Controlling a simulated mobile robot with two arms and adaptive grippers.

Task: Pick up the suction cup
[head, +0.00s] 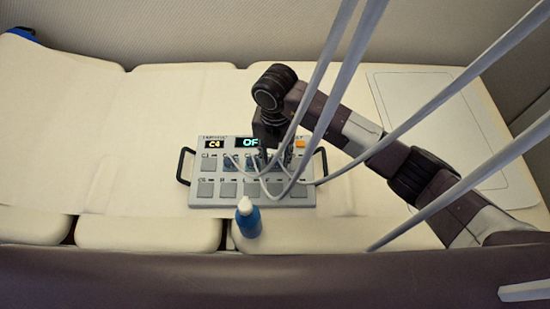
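A grey control box (196,168) with square buttons and two small displays lies on the cream padded couch. Several grey tubes end over its face, with small teal parts at their ends that look like suction cups (229,162). My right gripper (268,148) points down over the upper middle of the box, among these tube ends. Its fingers are dark and small, partly hidden by the tubes. I cannot tell whether they are open, or whether they touch a cup. My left gripper is not in view.
A blue bottle (248,220) with a white cap stands just in front of the box. Long grey tubes (340,88) cross from the top and right, close to my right arm. The couch (110,130) is clear on the left. A flat pale panel (430,95) lies at right.

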